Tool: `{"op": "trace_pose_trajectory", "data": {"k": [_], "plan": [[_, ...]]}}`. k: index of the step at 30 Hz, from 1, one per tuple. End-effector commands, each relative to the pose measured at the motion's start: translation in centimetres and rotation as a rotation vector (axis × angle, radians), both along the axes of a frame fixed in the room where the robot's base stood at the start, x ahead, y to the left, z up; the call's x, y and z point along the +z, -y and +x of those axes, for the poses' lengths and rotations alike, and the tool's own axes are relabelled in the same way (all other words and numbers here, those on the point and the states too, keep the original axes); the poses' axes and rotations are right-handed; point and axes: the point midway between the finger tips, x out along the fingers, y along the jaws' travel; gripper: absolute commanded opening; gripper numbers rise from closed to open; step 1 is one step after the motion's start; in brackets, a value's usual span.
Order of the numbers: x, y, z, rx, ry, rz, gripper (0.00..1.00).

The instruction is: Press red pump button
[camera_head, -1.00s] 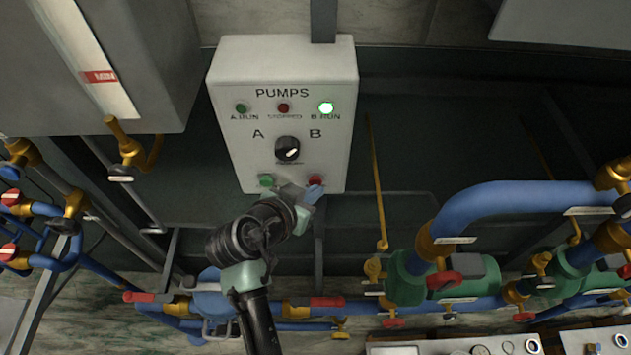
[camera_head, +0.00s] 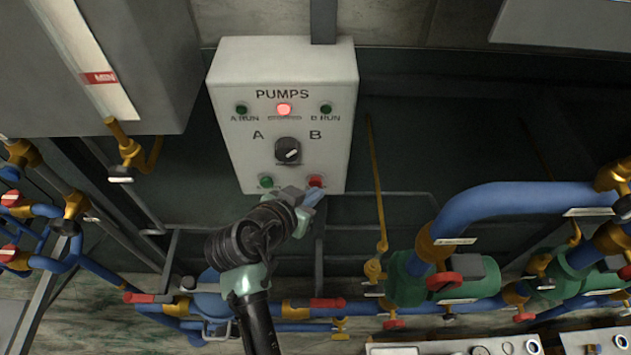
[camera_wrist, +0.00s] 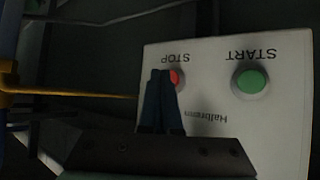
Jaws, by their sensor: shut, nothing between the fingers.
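The white PUMPS box (camera_head: 238,78) hangs in the upper middle of the head view. Its red button (camera_head: 316,181) is at the lower right and its green button (camera_head: 266,182) at the lower left. The middle red lamp (camera_head: 284,109) is lit; the A RUN and B RUN lamps are dark. My gripper (camera_head: 316,197) is shut and empty, its tips just below the red button. In the wrist view the shut fingers (camera_wrist: 163,95) partly cover the red STOP button (camera_wrist: 175,78); I cannot tell whether they touch it. The green START button (camera_wrist: 250,81) shows clear.
A selector knob (camera_head: 288,151) sits mid-panel between A and B. A thin yellow pipe (camera_head: 377,185) runs down to the right of the box. Blue pipes (camera_head: 500,197) with green pumps (camera_head: 405,280) fill the right side. A grey cabinet (camera_head: 165,60) stands at left.

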Motion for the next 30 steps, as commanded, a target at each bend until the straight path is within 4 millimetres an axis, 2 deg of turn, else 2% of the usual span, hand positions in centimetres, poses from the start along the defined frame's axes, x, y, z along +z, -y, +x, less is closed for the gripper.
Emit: {"op": "trace_pose_trajectory", "data": {"k": [5, 16, 30], "plan": [[0.0, 0.0, -0.9, 0.0, -0.002, -0.001, 0.0], [0.0, 0.0, -1.3, 0.001, -0.001, 0.0, 0.0], [0.0, 0.0, -5.6, 0.001, -0.002, 0.0, 0.0]]}}
